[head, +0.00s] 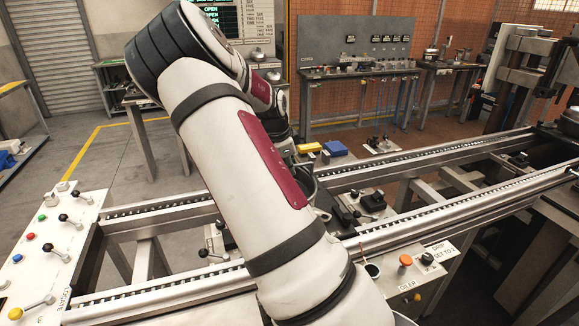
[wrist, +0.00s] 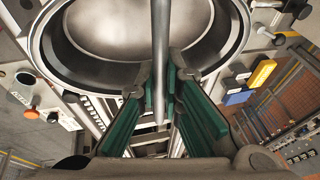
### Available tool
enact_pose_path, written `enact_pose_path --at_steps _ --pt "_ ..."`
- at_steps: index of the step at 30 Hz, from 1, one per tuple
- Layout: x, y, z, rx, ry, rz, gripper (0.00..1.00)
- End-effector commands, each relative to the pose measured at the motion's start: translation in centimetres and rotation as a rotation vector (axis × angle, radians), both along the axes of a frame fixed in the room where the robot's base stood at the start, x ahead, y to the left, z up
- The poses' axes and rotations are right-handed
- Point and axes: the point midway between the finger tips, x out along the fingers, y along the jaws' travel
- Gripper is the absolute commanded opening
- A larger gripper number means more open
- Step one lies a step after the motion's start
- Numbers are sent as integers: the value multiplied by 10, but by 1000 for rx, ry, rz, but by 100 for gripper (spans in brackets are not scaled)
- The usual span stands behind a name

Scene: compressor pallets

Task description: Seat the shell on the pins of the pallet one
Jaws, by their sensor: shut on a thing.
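The shell (wrist: 75,62) is a round, open metal pot with a thick rim, filling the top of the wrist view. My gripper (wrist: 161,85), with green-padded fingers, is closed at the near edge of the shell. A grey rod (wrist: 160,40) runs over the shell's opening and down between the fingers. In the head view my arm hides the gripper and most of the shell; a curved dark metal edge (head: 314,190) shows beside the arm. A dark pallet (head: 346,214) with fittings sits on the rails there. Its pins and number cannot be made out, nor whether the shell touches it.
Conveyor rails (head: 440,212) run left and right past my arm. A lever panel (head: 50,240) stands at left, an oiler box (head: 412,275) at front right. Yellow and blue blocks (head: 334,149) lie behind the line. A tool bench (head: 360,75) stands at the back.

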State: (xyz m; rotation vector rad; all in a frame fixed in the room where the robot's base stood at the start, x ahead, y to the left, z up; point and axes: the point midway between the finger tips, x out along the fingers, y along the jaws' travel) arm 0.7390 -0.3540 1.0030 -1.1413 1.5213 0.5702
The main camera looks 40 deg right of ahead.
Motion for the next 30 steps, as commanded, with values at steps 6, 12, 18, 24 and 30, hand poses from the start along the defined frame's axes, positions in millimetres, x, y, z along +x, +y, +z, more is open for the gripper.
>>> enact_pose_path --at_steps 6,12,18,24,30 --pt "1 -2 -1 -5 -5 1 0" --pt "1 -2 -5 -5 -5 1 0" --pt "1 -2 -8 -5 -5 1 0" --pt "1 -2 -10 -5 -5 0 30" --pt "0 -1 -11 -2 -2 1 31"
